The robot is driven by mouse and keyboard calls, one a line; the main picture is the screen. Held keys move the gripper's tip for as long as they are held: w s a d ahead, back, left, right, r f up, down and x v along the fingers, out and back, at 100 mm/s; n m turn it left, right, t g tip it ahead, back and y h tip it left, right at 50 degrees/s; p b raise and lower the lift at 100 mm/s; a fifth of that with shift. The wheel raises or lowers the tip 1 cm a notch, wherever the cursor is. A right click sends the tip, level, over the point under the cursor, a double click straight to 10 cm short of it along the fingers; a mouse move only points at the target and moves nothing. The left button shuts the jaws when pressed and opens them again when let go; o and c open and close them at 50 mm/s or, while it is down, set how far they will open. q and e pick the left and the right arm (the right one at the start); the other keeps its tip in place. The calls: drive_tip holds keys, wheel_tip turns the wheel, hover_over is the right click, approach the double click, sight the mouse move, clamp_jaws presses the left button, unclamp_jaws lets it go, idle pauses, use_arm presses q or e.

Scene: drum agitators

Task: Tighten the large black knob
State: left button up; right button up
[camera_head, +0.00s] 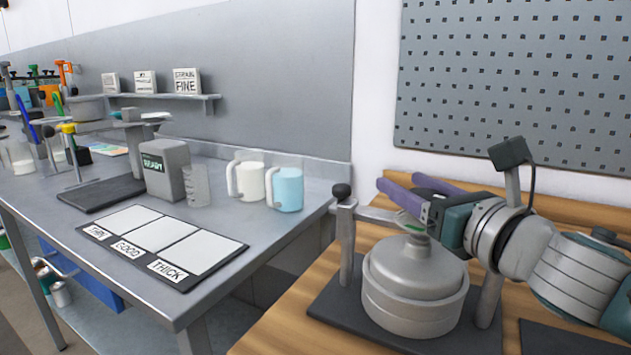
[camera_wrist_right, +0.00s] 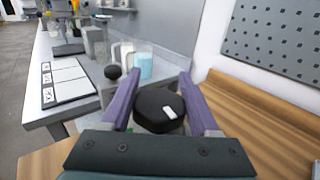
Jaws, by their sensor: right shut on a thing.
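The large black knob (camera_wrist_right: 158,108) is a wide, dark, many-sided disc with a white mark on top. It sits between the two purple fingers of my right gripper (camera_wrist_right: 158,82) in the right wrist view, and the gripper is shut on it. In the head view my right gripper (camera_head: 398,184) reaches in from the right above the silver drum (camera_head: 415,285), and its fingers and body hide the knob. My left gripper is in neither view.
A small black ball knob (camera_head: 342,191) tops a post left of the drum. A dark base plate (camera_head: 335,315) lies under the drum on the wooden bench (camera_head: 285,335). A steel table (camera_head: 225,225) at left holds mugs (camera_head: 287,190) and a labelled mat (camera_head: 185,285). A pegboard (camera_head: 515,85) hangs behind.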

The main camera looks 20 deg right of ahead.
drive_tip(key=shift+c, duration=1.3)
